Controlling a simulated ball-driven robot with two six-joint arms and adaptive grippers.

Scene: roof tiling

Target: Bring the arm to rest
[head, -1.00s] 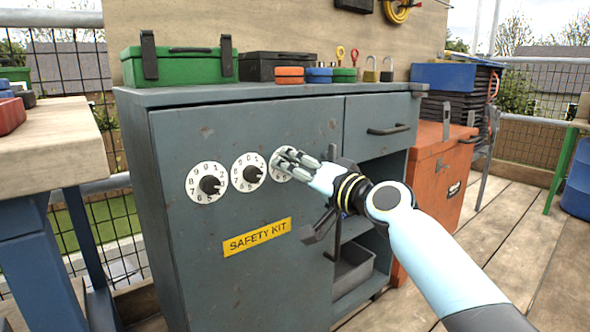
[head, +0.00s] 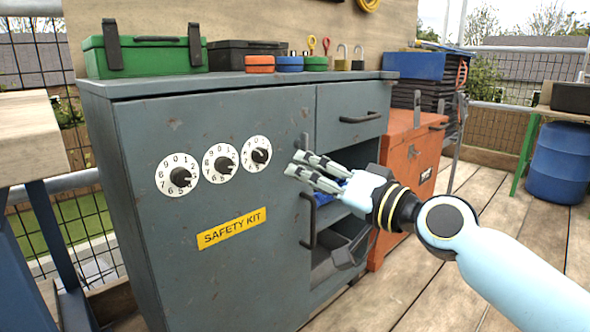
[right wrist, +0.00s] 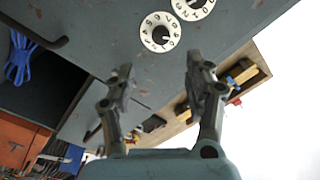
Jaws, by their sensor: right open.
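My right gripper (head: 308,172) is open and empty in front of the grey cabinet (head: 130,235). It is to the right of the three dials and apart from them. The dials are the left dial (head: 180,177), the middle dial (head: 222,163) and the right dial (head: 261,153), each white with a black knob. The right wrist view shows both fingers (right wrist: 155,90) spread with nothing between them, and a white dial (right wrist: 160,32) beyond. My left gripper is in no view.
The cabinet's vertical door handle (head: 309,220) is just below my right gripper. An open shelf lies behind the gripper, with a blue thing partly hidden on it. An orange chest (head: 400,170) stands to the right. Green and black toolboxes and padlocks stand on the cabinet top.

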